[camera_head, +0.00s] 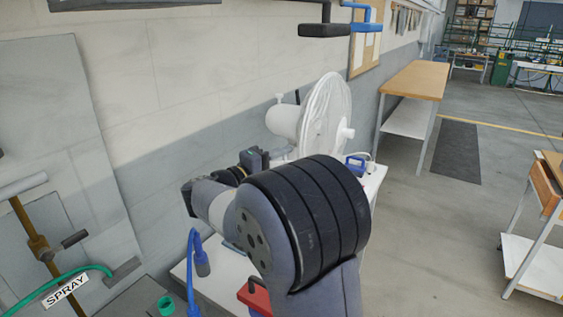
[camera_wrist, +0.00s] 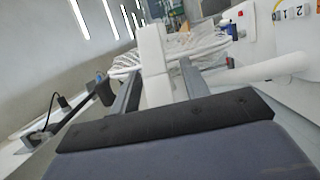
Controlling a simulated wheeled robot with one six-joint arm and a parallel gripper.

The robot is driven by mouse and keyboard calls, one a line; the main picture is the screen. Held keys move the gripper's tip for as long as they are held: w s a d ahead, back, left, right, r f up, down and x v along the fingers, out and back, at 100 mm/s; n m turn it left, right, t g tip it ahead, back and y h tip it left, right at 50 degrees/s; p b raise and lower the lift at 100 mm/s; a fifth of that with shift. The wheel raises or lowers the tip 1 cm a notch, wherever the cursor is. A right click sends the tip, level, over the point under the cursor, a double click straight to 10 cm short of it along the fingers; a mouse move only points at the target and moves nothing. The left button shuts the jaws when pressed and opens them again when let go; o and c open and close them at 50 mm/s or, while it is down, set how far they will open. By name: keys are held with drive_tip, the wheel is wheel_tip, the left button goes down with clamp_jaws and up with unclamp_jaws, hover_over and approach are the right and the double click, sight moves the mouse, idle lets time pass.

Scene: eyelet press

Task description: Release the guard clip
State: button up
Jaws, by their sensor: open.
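A white fan (camera_head: 283,122) with a round wire guard (camera_head: 328,110) stands on the white table beyond my arm in the head view. The guard wires also show behind my fingers in the wrist view (camera_wrist: 205,44). My gripper (camera_wrist: 160,66) is open, its two grey fingers pointing toward the fan. A white block-like part (camera_wrist: 152,52) shows between the fingers; I cannot tell whether they touch it. I cannot make out the guard clip for certain in either view. In the head view my arm hides the fan's lower part.
The white table (camera_head: 376,180) carries a blue item (camera_head: 355,164), a blue-handled tool (camera_head: 202,262) and a red box (camera_head: 254,298). A green hose (camera_head: 70,281) and a SPRAY label (camera_head: 65,291) are at lower left. A wooden-topped bench (camera_head: 416,80) stands beyond.

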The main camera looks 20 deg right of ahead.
clamp_jaws()
idle(0.3)
drive_tip(key=shift+w+a+f+m+g+b, duration=0.1)
drive_tip(key=shift+a+f+m+g+b, duration=0.1)
drive_tip(key=shift+m+g+b, duration=0.3)
drive_tip(key=shift+r, duration=0.2)
unclamp_jaws()
